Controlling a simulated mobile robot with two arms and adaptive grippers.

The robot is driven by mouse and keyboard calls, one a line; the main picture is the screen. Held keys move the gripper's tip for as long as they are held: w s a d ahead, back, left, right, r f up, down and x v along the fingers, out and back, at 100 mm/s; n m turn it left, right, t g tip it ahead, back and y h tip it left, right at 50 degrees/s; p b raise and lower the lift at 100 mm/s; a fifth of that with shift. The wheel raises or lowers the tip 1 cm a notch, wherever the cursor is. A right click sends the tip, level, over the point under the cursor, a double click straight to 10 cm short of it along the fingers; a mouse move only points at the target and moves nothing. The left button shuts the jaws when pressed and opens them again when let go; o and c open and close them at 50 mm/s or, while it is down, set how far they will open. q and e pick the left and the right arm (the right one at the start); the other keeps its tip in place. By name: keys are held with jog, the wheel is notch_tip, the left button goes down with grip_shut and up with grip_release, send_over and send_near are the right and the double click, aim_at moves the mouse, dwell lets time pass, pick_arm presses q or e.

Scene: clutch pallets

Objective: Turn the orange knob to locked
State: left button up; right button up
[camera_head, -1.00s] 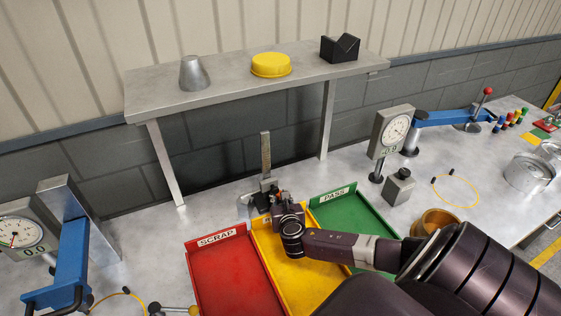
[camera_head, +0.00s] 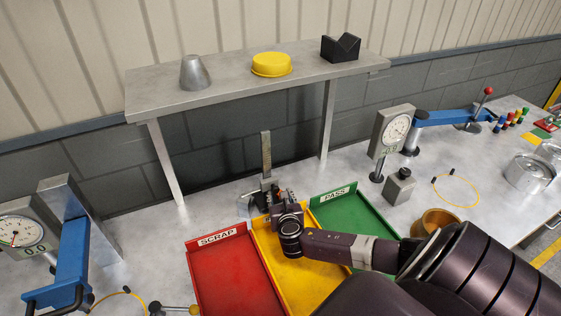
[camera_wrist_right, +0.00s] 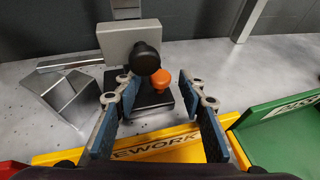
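The orange knob (camera_wrist_right: 162,80) shows in the right wrist view, low on the front of a height gauge with a grey block (camera_wrist_right: 128,42). A black round knob (camera_wrist_right: 146,57) sits just above and left of it. My right gripper (camera_wrist_right: 157,84) is open, with one finger on each side of the orange knob; I cannot tell whether either touches it. My left gripper is not in view.
Red SCRAP (camera_head: 235,280), yellow REWORK (camera_wrist_right: 190,140) and green PASS (camera_head: 375,222) trays lie in front of the gauge. A metal V-block (camera_wrist_right: 70,97) stands left of it. A raised shelf (camera_head: 225,88) spans behind. A dial gauge (camera_head: 392,132) stands to the right.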

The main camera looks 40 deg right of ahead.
jog(key=v, duration=1.2)
jog(key=shift+f, duration=0.1)
